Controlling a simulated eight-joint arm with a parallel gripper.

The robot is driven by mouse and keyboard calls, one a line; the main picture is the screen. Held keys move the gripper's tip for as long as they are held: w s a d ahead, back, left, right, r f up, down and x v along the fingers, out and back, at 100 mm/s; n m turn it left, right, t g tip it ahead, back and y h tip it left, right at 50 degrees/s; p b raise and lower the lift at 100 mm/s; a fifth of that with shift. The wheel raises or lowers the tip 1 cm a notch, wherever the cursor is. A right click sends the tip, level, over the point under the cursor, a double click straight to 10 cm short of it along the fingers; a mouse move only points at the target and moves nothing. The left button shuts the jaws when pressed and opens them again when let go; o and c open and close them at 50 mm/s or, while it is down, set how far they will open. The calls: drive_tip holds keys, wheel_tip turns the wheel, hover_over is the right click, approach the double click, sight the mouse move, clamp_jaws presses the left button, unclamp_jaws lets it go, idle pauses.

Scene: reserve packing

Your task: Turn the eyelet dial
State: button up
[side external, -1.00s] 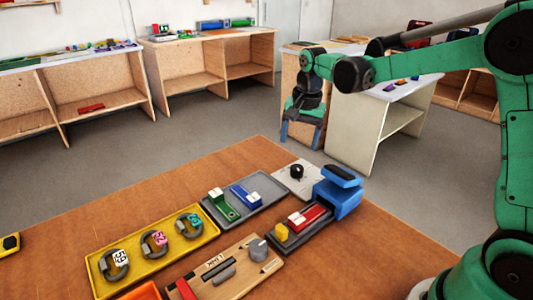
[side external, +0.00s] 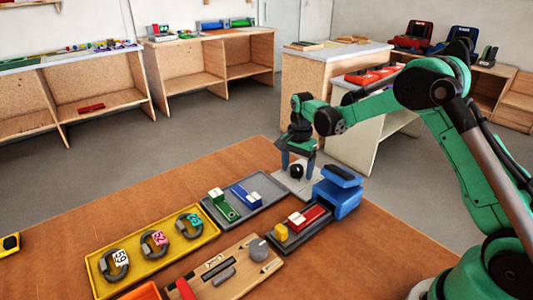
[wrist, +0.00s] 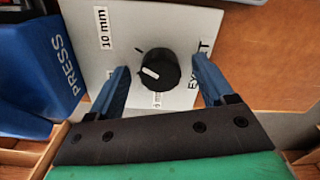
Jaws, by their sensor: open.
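The eyelet dial is a round black knob (wrist: 157,71) with a white pointer mark, on a pale plate (wrist: 185,20) marked "10 mm" and "EYELET". In the wrist view the knob lies between the two blue fingers of my gripper (wrist: 162,80). The fingers are apart, with a gap on each side of the knob. In the side external view the knob (side external: 296,172) sits near the table's far edge, with my gripper (side external: 298,160) right over it. Whether the fingertips reach down to the plate is hard to tell.
A blue press (side external: 338,195) stands close beside the plate; it also shows at the left of the wrist view (wrist: 40,65). A grey tray (side external: 270,200) with green and blue parts and a yellow tray (side external: 195,243) with ring-shaped items lie nearby.

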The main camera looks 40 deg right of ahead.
clamp_jaws()
drive_tip(key=shift+n, duration=0.4)
drive_tip(key=n, duration=0.5)
drive_tip(key=shift+n, duration=0.3)
drive_tip(key=n, duration=0.5)
drive_tip(key=shift+n, duration=0.3)
